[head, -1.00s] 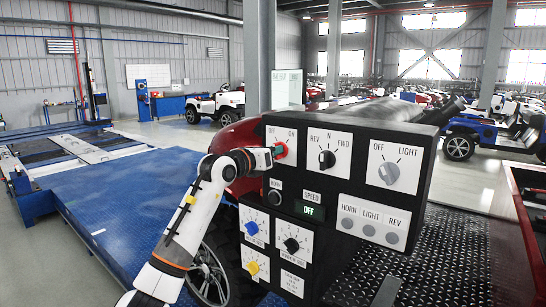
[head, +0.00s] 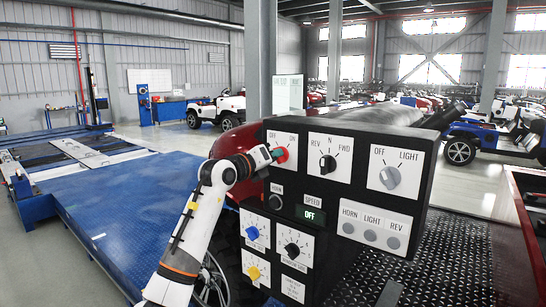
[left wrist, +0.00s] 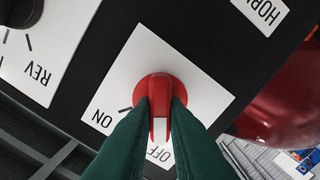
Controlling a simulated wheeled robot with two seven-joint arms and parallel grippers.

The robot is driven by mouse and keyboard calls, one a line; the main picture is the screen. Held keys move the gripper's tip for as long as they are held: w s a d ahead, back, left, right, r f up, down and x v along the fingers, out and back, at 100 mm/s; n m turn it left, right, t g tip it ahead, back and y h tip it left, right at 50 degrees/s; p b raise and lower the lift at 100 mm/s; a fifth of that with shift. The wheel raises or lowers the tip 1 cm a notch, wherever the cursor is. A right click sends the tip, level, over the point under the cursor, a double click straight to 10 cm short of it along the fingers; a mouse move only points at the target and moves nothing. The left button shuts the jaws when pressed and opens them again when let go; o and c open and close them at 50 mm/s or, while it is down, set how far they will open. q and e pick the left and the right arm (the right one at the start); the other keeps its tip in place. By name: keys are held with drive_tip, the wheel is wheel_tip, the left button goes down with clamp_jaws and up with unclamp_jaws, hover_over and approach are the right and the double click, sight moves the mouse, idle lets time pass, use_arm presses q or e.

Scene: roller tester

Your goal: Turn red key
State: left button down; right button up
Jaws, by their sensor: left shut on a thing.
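The red key (head: 282,155) is a round red knob with a raised grip, on a white plate at the top left of the black control panel (head: 408,150). The plate reads OFF and ON. My left gripper (head: 275,155) reaches it from the left. In the left wrist view, the green fingers (left wrist: 160,108) are shut on either side of the grip of the red key (left wrist: 159,83). The grip lines up towards the OFF label, and a tick mark shows on the ON side. The fingers partly hide the plate. My right gripper is not in view.
Beside the key are a black REV-N-FWD knob (head: 327,163) and a grey light knob (head: 389,177). Below are a blue knob (head: 252,233), a yellow knob (head: 253,272) and several grey buttons. A blue platform (head: 130,215) lies at the left.

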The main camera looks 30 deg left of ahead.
use_arm(q)
drive_tip(key=c, duration=1.4)
unclamp_jaws()
drive_tip(key=shift+c, duration=0.2)
drive_tip(key=s+a+b, duration=0.1)
drive_tip(key=s+b, duration=0.4)
drive_tip(key=s, duration=0.7)
drive_tip(key=shift+f, duration=0.1)
